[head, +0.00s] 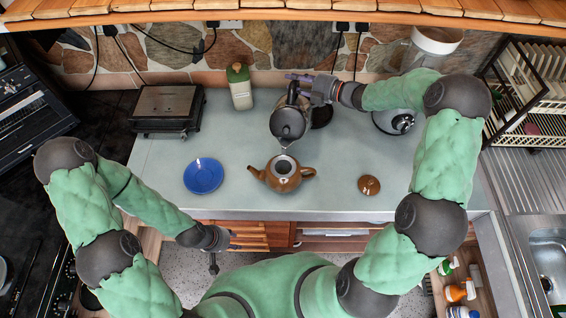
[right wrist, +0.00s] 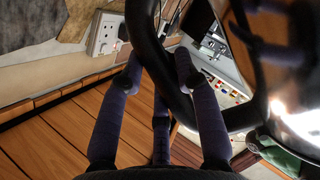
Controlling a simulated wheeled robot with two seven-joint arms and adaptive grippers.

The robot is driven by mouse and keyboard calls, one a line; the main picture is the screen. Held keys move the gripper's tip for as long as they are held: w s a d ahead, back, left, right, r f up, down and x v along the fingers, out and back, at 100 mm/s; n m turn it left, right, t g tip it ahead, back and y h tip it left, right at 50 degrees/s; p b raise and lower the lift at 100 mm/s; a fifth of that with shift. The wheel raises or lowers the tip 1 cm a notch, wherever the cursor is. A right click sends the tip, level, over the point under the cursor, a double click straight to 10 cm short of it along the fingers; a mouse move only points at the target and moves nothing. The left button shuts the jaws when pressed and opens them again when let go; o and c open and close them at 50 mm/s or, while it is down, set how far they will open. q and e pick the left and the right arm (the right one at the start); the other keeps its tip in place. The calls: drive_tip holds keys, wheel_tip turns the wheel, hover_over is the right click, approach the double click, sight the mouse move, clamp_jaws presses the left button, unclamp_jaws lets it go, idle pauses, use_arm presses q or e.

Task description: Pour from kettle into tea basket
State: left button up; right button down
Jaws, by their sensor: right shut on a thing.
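A dark grey kettle (head: 288,124) is held in the air over the counter, its spout end toward the brown teapot (head: 291,182). My right gripper (head: 300,87) is shut on the kettle's black handle; the fingers around that handle (right wrist: 152,50) show in the right wrist view. The teapot stands upright with its top open. A tea basket (head: 284,165) sits in the opening, just below the kettle's front. I cannot tell whether water is flowing. The brown lid (head: 369,185) lies on the counter to the right. My left gripper (head: 222,250) is empty, low in front of the counter, fingers apart.
A green-and-white bottle (head: 239,88) and a dark grill (head: 166,107) are at the back left. A round appliance (head: 394,121) stands back right. The counter (head: 330,195) is clear between teapot and lid.

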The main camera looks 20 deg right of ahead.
drive_tip(key=shift+r, duration=0.2)
drive_tip(key=shift+d, duration=0.1)
drive_tip(key=shift+s+r, duration=0.2)
drive_tip(key=shift+b, duration=0.3)
drive_tip(key=shift+s+a+r+n, duration=0.15)
drive_tip(key=shift+s+a+n, duration=0.05)
drive_tip(key=shift+n, duration=0.1)
